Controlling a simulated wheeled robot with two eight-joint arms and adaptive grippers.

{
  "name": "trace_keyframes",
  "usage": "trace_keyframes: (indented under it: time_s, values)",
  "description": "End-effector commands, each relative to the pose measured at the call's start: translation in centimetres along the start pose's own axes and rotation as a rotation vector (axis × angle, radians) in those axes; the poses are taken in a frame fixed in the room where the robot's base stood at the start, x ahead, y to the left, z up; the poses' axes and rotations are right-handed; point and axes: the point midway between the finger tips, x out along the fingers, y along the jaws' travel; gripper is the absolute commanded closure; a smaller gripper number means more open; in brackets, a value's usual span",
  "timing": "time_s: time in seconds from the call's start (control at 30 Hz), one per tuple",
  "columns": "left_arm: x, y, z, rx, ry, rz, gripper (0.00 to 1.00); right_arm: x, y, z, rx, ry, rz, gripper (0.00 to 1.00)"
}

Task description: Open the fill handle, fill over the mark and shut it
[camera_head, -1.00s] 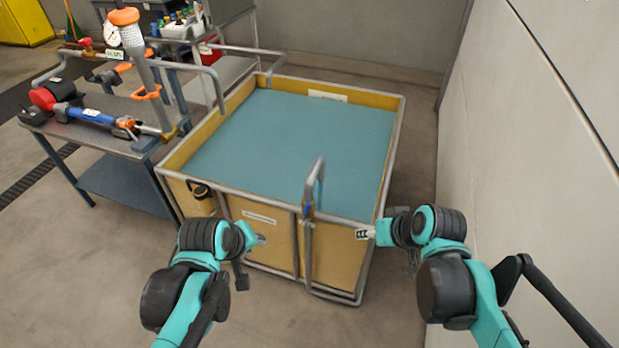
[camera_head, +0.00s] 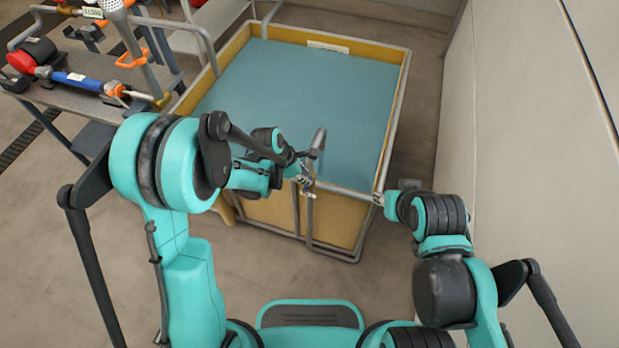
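A large yellow tank (camera_head: 400,95) in a grey pipe frame holds flat blue-green water (camera_head: 300,95). A grey bent pipe (camera_head: 319,138) rises at its front edge, and a small blue part shows on it just below the rim. My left gripper (camera_head: 304,178) is right by this pipe and partly covers it; I cannot tell whether it touches or whether its fingers are closed. My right gripper (camera_head: 380,199) is by the tank's front right corner, apart from the pipe; its fingers are too small to read. I cannot make out a fill mark for certain.
A grey bench (camera_head: 60,98) at the left holds a blue and red tool (camera_head: 85,82) and a pipe with an orange ring handle (camera_head: 133,59). A white label (camera_head: 328,47) is on the tank's far wall. A pale wall (camera_head: 530,130) closes off the right side.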

Motion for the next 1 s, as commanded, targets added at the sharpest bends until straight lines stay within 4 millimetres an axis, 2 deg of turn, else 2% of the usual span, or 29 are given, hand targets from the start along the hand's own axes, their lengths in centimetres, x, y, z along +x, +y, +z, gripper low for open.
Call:
trace_keyframes:
  time_s: [0.03,0.1,0.33,0.67,0.73,0.77,1.0]
  values:
    - [1.3,0.0,-0.1,0.002,0.0,0.0,0.77,0.5,0.0,0.3,0.0,0.0,0.0,0.65]
    - [2.5,0.0,-0.1,0.002,0.0,0.001,0.77,0.8,0.0,0.6,0.0,0.0,0.0,0.65]
    - [5.0,0.0,0.0,0.002,0.0,0.002,0.77,1.4,0.0,1.0,0.0,0.0,-0.001,0.65]
    - [5.2,0.1,0.0,0.002,0.0,0.002,0.77,1.4,0.0,1.0,0.0,0.0,-0.001,0.65]
    - [5.2,0.1,0.0,0.002,0.0,0.002,0.96,1.4,0.0,1.0,0.0,0.0,-0.001,0.65]
    - [5.2,0.1,0.0,0.002,0.0,0.002,1.0,1.4,0.0,1.0,0.0,0.0,-0.001,0.65]
    - [5.2,0.1,0.0,0.003,0.002,0.003,1.0,1.4,0.0,1.0,0.0,0.0,-0.001,0.65]
